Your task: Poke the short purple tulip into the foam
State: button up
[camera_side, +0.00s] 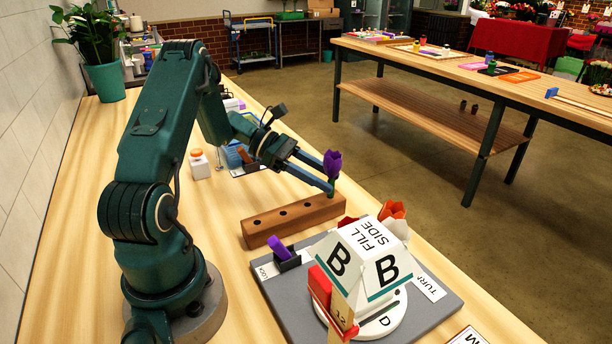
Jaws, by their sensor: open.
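A purple tulip (332,164) stands upright at the right end of a brown wooden block (290,219) with several holes in its top. It is the only purple tulip that I can make out, and its stem is mostly hidden. My gripper (329,180) is open, with its blue fingers at the tulip just below the bloom. I cannot tell whether they touch the stem. A white faceted cover (365,255) marked B and FILL SIDE stands on a white round turntable (390,318). I cannot make out the foam.
Orange-red blooms (393,210) show behind the cover. A grey base plate (437,313) carries the turntable and a purple piece (278,246) in a dark holder near a LOCK label. A white bottle (199,165) with an orange cap stands behind the block, left of my gripper.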

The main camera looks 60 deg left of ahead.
jog(key=shift+v, duration=1)
jog(key=shift+o, duration=0.4)
jog(key=o, duration=0.5)
